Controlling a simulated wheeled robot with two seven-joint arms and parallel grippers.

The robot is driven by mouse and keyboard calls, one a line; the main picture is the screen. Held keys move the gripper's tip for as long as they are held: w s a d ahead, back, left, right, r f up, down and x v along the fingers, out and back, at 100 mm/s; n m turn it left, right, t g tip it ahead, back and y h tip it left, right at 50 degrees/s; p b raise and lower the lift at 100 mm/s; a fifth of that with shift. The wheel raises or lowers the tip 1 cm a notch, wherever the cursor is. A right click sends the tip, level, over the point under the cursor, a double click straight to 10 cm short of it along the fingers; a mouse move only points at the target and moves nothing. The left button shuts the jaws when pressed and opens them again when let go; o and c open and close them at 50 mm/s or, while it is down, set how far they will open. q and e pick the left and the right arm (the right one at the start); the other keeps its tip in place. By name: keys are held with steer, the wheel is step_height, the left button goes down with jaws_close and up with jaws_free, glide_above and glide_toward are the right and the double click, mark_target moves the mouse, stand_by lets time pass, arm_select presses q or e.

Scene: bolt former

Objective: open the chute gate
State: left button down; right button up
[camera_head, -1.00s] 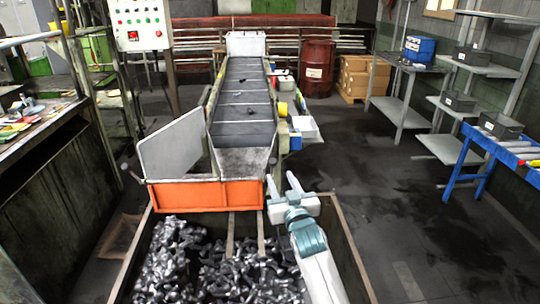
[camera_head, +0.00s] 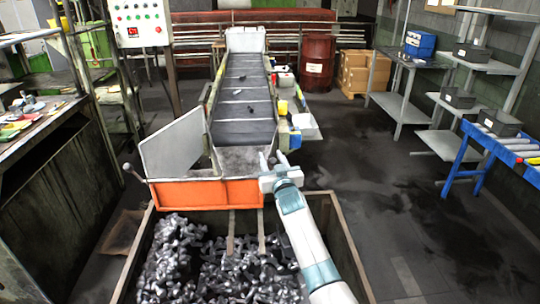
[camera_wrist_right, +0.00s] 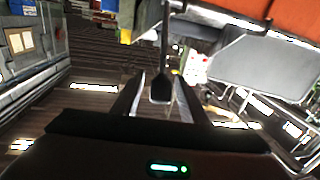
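The orange chute gate (camera_head: 207,194) hangs across the lower end of the conveyor chute, above the bin. A rod with a ball knob (camera_head: 127,167) sticks out at its left end. My right gripper (camera_head: 272,157) is at the gate's right end, beside the chute. In the right wrist view a dark handle (camera_wrist_right: 162,86) on a thin rod lies between the two fingers of my gripper (camera_wrist_right: 157,90). The fingers look apart, and I cannot see firm contact with the handle. Part of the orange gate (camera_wrist_right: 297,14) shows at the upper right there. My left gripper is out of view.
The bin (camera_head: 342,232) below holds many metal parts. A grey side panel (camera_head: 172,145) stands left of the chute. The conveyor (camera_head: 246,100) runs up behind. A blue-framed roller table (camera_head: 480,150) stands far right, with open floor between.

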steer(key=shift+w+a, duration=0.2)
steer(key=shift+w, duration=0.7)
steer(key=shift+c, duration=0.6)
jaws_close()
